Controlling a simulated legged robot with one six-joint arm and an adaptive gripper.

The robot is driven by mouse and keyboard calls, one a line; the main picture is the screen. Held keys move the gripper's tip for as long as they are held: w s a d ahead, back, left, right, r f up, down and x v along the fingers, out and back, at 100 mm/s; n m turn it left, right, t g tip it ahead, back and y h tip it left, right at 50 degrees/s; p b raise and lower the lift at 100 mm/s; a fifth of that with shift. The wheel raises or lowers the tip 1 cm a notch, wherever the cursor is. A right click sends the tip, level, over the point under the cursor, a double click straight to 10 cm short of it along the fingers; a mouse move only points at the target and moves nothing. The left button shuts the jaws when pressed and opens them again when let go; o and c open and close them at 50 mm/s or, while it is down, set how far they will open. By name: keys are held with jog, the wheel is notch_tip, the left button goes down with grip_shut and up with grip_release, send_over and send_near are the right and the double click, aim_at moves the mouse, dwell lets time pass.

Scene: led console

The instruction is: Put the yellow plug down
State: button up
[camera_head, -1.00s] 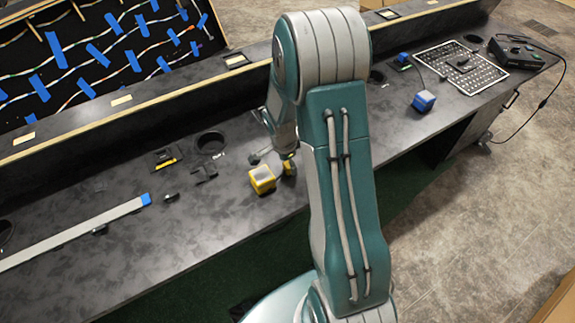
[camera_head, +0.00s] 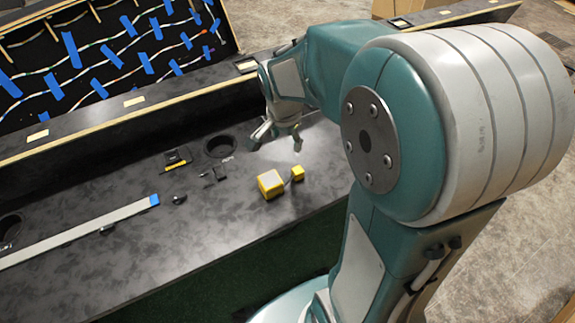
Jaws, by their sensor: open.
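The small yellow plug (camera_head: 298,173) rests on the dark bench top, just right of a larger yellow block (camera_head: 270,184) with a pale top. A short dark link seems to run between the two. My gripper (camera_head: 281,142) is open and empty. It is above and behind the plug, apart from it, with its fingers spread.
A round hole (camera_head: 219,146) and small black fittings (camera_head: 213,176) lie left of the yellow parts. A long pale strip (camera_head: 80,232) with a blue end lies at the left. A tilted wiring panel (camera_head: 110,50) stands behind. My arm hides the bench's right side.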

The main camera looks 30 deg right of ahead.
jog(key=s+a+r+n+t, duration=0.2)
jog(key=s+a+r+n, duration=0.2)
jog(key=s+r+n, duration=0.1)
jog(key=s+a+r+n+t+y, duration=0.1)
jog(key=s+a+r+n+t, duration=0.1)
jog(key=s+r+n, duration=0.3)
jog(key=s+a+n, duration=0.1)
jog(key=s+n, duration=0.2)
jog(key=s, duration=0.2)
jog(key=shift+s+a+r, duration=0.2)
jog(key=shift+s+a, duration=0.05)
jog(key=shift+a, duration=0.1)
